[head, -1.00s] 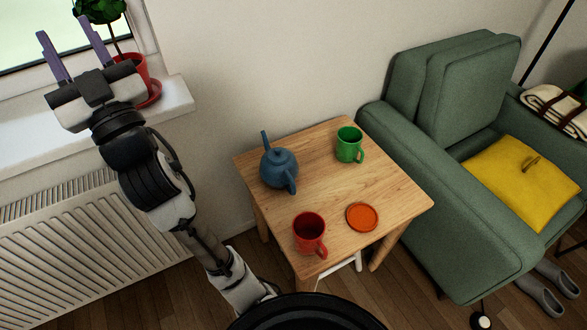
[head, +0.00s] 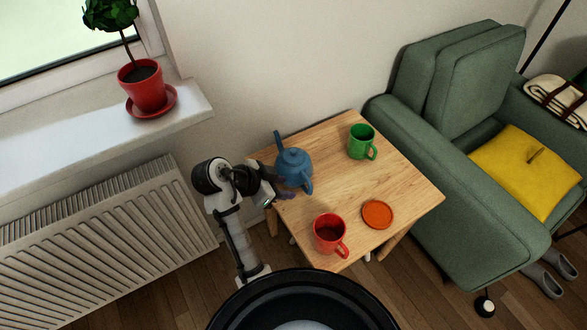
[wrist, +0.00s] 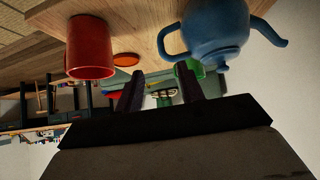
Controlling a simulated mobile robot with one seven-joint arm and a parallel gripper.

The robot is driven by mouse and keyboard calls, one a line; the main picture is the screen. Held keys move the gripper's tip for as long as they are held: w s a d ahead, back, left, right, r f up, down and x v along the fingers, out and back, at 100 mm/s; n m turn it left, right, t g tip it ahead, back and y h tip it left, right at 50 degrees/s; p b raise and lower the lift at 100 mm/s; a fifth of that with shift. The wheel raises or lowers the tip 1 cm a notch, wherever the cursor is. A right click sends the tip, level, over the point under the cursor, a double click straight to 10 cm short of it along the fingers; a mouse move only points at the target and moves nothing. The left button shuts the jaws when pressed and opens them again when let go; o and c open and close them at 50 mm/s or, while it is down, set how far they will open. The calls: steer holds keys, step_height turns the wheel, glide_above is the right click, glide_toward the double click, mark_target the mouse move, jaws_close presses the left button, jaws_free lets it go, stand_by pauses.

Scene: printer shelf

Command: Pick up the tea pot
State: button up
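The blue tea pot (head: 293,166) stands on the wooden table's left side. Its spout points to the upper left and its handle to the lower right in the head view. My gripper (head: 284,193) is low at the table's left edge, beside the tea pot's near side. In the wrist view, which is upside down, the fingers of my gripper (wrist: 160,86) are apart with nothing held between them. The tea pot (wrist: 215,35) shows there up and to the right of the fingers. I cannot tell whether a finger touches it.
On the table (head: 405,187) are a red mug (head: 329,233), an orange saucer (head: 378,214) and a green mug (head: 361,140). A green armchair (head: 440,210) stands right of the table. A radiator (head: 110,240) and a windowsill (head: 60,150) with a potted plant (head: 146,88) are left.

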mark_target(311, 189)
steer(key=b+x, duration=0.1)
steer(key=x, duration=0.5)
steer(key=shift+w+f, duration=0.1)
steer(key=shift+f, duration=0.05)
steer(key=shift+x, duration=3.2)
jaws_close()
